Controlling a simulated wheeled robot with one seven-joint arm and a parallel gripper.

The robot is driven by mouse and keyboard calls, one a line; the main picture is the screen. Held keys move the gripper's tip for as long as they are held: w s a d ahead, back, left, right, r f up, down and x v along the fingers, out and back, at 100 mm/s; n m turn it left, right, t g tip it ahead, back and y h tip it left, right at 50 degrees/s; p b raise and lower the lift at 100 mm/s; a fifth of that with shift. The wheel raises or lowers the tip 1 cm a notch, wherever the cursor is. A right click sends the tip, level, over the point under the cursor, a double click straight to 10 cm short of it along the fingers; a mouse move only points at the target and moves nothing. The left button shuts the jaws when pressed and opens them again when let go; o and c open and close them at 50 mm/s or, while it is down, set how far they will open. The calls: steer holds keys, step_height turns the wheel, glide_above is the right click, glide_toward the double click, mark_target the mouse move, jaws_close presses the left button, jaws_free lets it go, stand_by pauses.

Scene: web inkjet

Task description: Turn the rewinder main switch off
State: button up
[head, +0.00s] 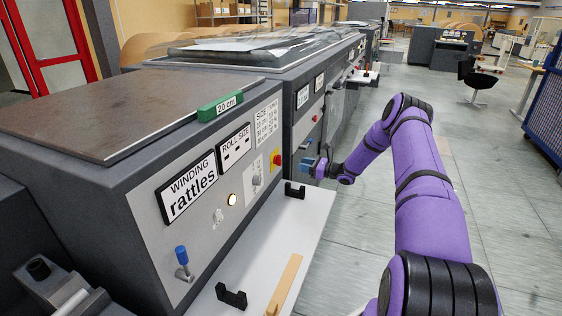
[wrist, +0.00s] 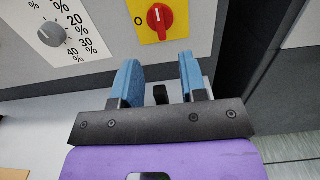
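The rewinder main switch is a red rotary knob on a yellow plate (wrist: 171,34). In the wrist view the knob (wrist: 160,18) has a white mark running up and down, and an "O" is printed to its left. In the head view the switch (head: 277,159) is small, on the grey machine's front panel. My gripper (wrist: 160,68) is open and empty, with two blue fingers apart. In the wrist view the fingertips are just below the knob, one to each side, and not around it. In the head view my gripper (head: 309,166) is to the right of the switch, near the panel.
A grey dial (wrist: 52,34) with percent marks is left of the switch. A white shelf (head: 262,240) runs below the panel, bearing black brackets (head: 294,190) (head: 231,296) and a wooden strip (head: 284,285). A blue-topped lever (head: 182,262) sticks out nearer.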

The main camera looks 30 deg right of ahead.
mark_target(278, 160)
steer(key=x, duration=0.9)
steer(key=shift+w+a, duration=0.25)
steer(key=shift+w, duration=0.05)
jaws_close()
